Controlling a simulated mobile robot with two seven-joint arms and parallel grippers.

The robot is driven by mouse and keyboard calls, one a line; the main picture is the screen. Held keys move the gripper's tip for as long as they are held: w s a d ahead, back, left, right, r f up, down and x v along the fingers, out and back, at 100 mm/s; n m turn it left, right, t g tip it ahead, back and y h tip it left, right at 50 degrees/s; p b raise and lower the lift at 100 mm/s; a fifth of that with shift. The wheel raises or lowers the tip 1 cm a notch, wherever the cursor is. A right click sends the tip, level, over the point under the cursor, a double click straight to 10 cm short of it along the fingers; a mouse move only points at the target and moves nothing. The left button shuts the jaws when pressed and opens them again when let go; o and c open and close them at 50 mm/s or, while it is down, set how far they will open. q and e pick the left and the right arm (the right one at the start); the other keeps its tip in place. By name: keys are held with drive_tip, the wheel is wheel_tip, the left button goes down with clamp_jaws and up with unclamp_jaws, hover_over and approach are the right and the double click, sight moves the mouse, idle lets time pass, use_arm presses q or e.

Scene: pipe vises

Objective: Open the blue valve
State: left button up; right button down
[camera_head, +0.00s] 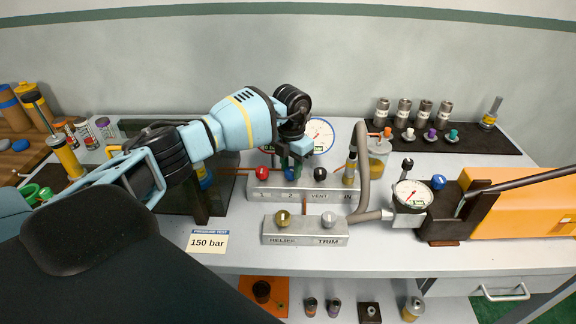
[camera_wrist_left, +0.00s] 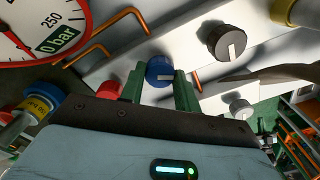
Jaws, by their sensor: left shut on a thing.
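The blue valve knob (camera_head: 290,173) sits on the upper manifold block (camera_head: 330,190), between a red knob (camera_head: 262,173) and a black knob (camera_head: 321,174). In the left wrist view the blue knob (camera_wrist_left: 159,72) has a white pointer mark and lies between the green fingers of my left gripper (camera_wrist_left: 160,85). The left gripper (camera_head: 291,163) reaches down from above and is shut on the blue knob. The head view partly hides the fingers behind the wrist. My right gripper does not show.
A lower block (camera_head: 305,232) marked RELIEF and TRIM stands in front, with a brass and a silver knob. A hose (camera_head: 364,150) and a gauge (camera_head: 412,195) stand to the right. A large dial (camera_wrist_left: 40,30) reads 0 bar. A 150 bar card (camera_head: 207,242) lies at the front.

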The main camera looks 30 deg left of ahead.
sight(291, 170)
use_arm(q)
drive_tip(key=shift+n+p, duration=0.55)
drive_tip(key=shift+n, duration=1.45)
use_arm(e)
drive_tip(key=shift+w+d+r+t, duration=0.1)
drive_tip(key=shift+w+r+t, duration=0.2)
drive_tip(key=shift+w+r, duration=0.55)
use_arm(q)
drive_tip(key=o, duration=1)
drive_tip(key=shift+r, duration=3.95)
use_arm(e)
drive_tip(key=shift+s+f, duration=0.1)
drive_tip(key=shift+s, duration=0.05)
